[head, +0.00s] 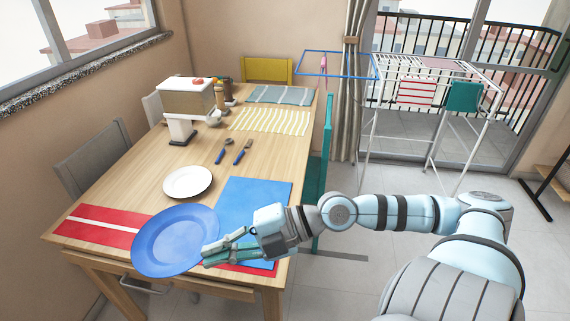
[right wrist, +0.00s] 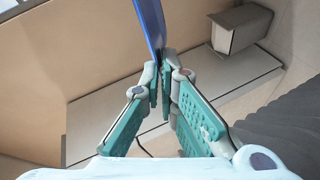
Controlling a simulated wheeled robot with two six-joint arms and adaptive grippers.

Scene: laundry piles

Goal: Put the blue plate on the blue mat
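The blue plate (head: 174,243) is held by its right edge in my right gripper (head: 212,252). It appears in the head view above the table's near end, overlapping the red mat. In the right wrist view the plate (right wrist: 151,22) is seen edge-on, and the fingers (right wrist: 161,85) are closed on its rim. The blue mat (head: 258,196) lies flat at the table's right side, just behind my right gripper, which hides part of it. My left gripper is not in view.
A red mat with a white stripe (head: 100,228) lies along the table's near edge. A white plate (head: 188,181) sits left of the blue mat. Blue-handled utensils (head: 222,152), a yellow striped mat (head: 270,122) and a white holder (head: 183,126) are farther back. Chairs surround the table.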

